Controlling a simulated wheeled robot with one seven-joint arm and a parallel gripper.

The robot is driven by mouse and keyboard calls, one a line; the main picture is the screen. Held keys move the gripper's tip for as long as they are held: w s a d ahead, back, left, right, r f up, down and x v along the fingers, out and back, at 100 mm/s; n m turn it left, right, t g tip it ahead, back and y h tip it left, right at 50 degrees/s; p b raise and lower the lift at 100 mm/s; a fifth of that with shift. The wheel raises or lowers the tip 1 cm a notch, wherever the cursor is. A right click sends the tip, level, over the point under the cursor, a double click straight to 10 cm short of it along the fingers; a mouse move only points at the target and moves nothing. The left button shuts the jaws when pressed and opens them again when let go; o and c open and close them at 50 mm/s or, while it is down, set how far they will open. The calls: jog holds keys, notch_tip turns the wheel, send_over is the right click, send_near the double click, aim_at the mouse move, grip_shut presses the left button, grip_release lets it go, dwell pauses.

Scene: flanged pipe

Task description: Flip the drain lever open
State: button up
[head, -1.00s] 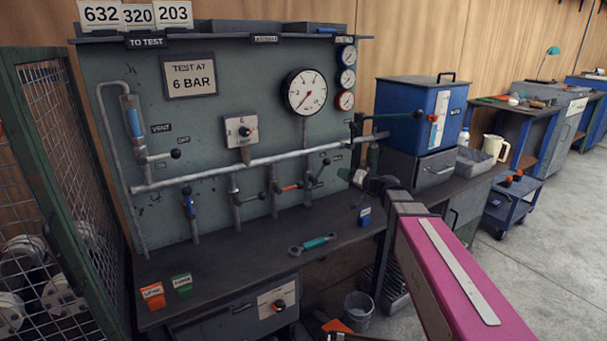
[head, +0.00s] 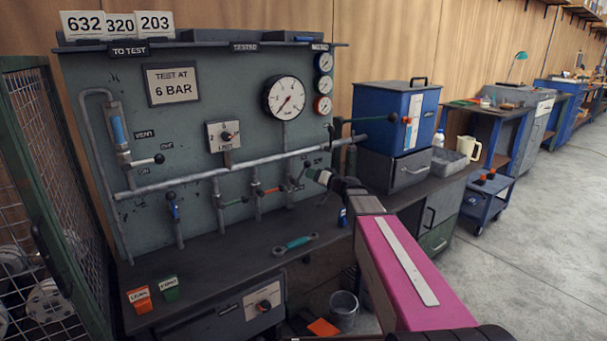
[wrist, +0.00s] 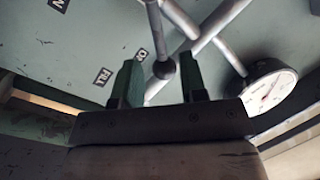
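The lever nearest my gripper has a grey rod and dark ball knob (head: 308,164), under the right part of the long pipe on the green panel. I cannot read a drain label on it. My gripper (head: 313,174) is close beside this lever, at the end of my pink arm. In the wrist view a ball knob (wrist: 163,69) shows between the two green fingertips of my gripper (wrist: 161,82). The fingers are apart, with a gap on each side of the knob. Whether they touch the knob cannot be told.
Other levers hang from the pipe: a blue one (head: 173,208), a green one (head: 235,201) and a red one (head: 272,189). A wrench (head: 295,243) lies on the bench (head: 225,262). A large gauge (head: 284,97) hangs above.

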jog(key=x, duration=0.4)
jog(key=shift+w+a, duration=0.2)
jog(key=shift+a, duration=0.05)
grip_shut()
